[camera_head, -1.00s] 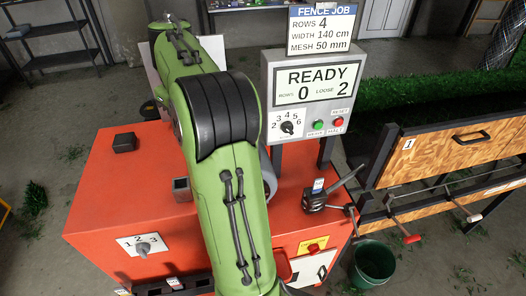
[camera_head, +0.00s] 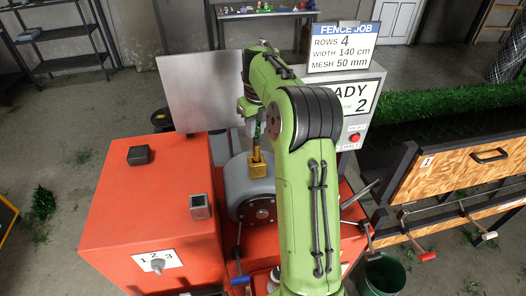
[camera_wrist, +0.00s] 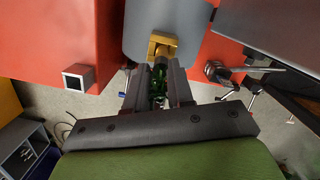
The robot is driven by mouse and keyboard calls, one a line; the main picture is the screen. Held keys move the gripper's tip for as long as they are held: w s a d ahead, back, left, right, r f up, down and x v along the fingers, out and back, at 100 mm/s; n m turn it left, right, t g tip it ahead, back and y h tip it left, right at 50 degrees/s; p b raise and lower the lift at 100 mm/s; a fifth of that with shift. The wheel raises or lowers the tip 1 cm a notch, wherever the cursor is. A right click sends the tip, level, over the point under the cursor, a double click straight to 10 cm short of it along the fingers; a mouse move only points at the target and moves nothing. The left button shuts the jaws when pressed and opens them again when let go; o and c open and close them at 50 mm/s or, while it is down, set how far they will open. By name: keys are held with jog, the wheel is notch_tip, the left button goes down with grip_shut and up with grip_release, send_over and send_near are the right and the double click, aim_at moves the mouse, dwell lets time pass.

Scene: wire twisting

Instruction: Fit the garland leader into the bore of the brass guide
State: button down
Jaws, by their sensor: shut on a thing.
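The brass guide (camera_head: 257,168) stands on top of the grey rounded housing, and it also shows at the top of the wrist view (camera_wrist: 163,39). My gripper (camera_head: 257,130) is above the guide and shut on the garland leader (camera_wrist: 159,73), which has green garland around it between the fingers (camera_wrist: 158,92). The leader's far end lies right at the guide in both views. I cannot tell whether its tip is inside the bore or only in front of it. The bore is mostly hidden.
The grey housing (camera_head: 240,190) sits on the orange machine (camera_head: 150,215). A small open square metal box (camera_head: 200,206) and a dark block (camera_head: 139,155) are on the machine's left top. The display panel (camera_head: 365,100) stands behind my arm. A lever (camera_wrist: 225,72) is right of the guide.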

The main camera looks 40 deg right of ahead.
aim_at(256, 141)
notch_tip(256, 141, down, 6)
jog(key=b, duration=0.4)
jog(key=shift+r, duration=0.3)
jog(key=shift+f, duration=0.15)
jog(key=c, duration=1)
grip_release()
